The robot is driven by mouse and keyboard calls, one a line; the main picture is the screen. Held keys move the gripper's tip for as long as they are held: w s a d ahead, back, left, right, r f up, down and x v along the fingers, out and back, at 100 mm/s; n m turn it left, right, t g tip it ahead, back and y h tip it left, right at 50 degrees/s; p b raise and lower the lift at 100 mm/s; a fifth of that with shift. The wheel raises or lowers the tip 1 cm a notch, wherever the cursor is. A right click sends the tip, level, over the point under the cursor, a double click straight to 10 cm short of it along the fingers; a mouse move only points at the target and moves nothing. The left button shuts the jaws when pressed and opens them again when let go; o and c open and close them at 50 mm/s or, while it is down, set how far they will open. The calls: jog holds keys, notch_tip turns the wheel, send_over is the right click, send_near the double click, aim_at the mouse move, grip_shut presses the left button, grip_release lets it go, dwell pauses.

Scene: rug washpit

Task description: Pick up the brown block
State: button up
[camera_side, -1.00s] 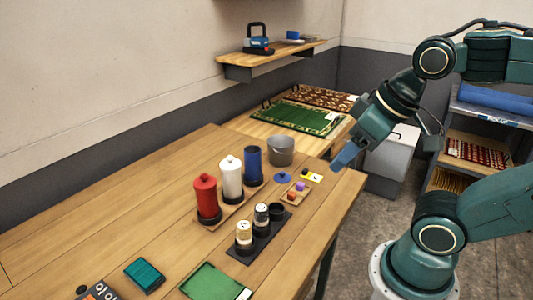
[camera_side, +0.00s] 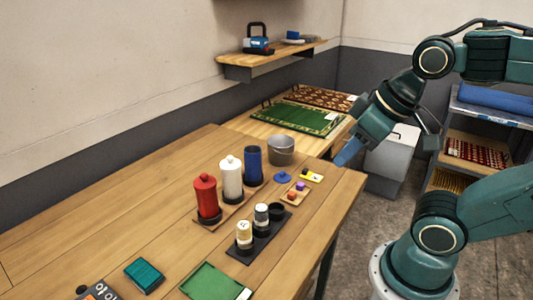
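I cannot make out a clearly brown block in the side view. A small tan board (camera_side: 303,199) on the table carries a red piece (camera_side: 292,196) and a purple piece (camera_side: 300,186), both tiny. My gripper (camera_side: 343,160) is in the air near the table's far right edge, up and right of the tan board and apart from it. Its blue fingers point down and left. They are seen edge-on, so I cannot tell whether they are open or shut. No held object shows.
Red (camera_side: 207,197), white (camera_side: 231,178) and blue (camera_side: 253,166) canisters stand on the wooden table (camera_side: 130,215), near a grey bucket (camera_side: 281,150). A dark rack (camera_side: 240,250) holds small bottles. A teal block (camera_side: 144,275) and green tray (camera_side: 212,284) lie in front. The table's left is clear.

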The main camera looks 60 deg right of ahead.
jog(key=m+g+y, duration=0.3)
jog(key=m+g, duration=0.2)
jog(key=m, duration=0.9)
send_over(292, 196)
jog(key=d, duration=0.1)
notch_tip(292, 196, down, 8)
jog(key=d+f+m+y, duration=0.1)
jog(key=d+f+m, duration=0.3)
jog(key=d+f, duration=0.1)
jog(key=shift+w+d+f+g+y, duration=0.25)
jog(key=shift+d+f+g+y, duration=0.1)
jog(key=shift+d, duration=0.25)
jog(key=shift+x, duration=4.35)
jog(key=shift+w+f, duration=0.1)
